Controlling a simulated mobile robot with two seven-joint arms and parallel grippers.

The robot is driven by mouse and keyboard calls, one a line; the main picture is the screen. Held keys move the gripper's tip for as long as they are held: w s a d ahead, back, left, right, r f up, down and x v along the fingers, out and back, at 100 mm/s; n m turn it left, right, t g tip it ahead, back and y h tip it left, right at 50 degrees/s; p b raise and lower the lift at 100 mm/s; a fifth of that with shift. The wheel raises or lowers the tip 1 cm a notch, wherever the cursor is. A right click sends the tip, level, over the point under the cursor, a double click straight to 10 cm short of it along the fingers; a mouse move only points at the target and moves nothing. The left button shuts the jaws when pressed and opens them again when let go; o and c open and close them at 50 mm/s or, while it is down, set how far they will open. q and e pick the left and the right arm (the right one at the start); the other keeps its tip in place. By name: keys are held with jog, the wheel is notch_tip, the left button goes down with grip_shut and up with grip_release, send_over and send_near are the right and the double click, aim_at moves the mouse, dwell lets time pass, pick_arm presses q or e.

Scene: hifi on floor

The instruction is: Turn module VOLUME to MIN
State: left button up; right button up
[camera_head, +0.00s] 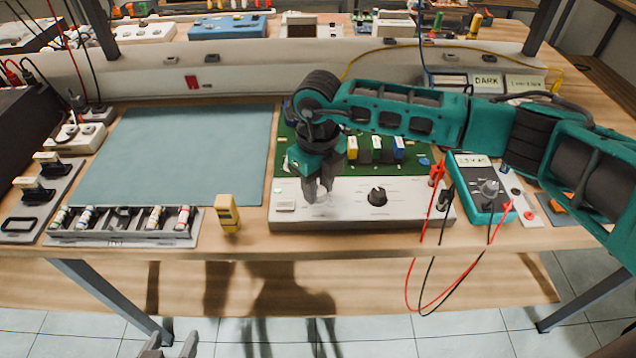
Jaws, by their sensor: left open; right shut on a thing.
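The module is a white sloped panel (420,212) with a green circuit board (425,160) behind it, near the table's front edge. A black knob (377,196) stands on the panel's right half; the small print is too fine to read. My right gripper (318,198) reaches down onto the panel's left half, left of that black knob. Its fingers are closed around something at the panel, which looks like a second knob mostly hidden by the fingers. My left gripper (168,347) is open and empty at the bottom edge, below the tabletop's front edge.
A teal multimeter (487,187) with red and black leads (430,285) hanging over the edge stands right of the module. A yellow object (227,213) and a tray of small parts (125,238) are at left. The blue-grey mat (180,150) is clear.

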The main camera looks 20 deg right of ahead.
jog(key=c, duration=0.4)
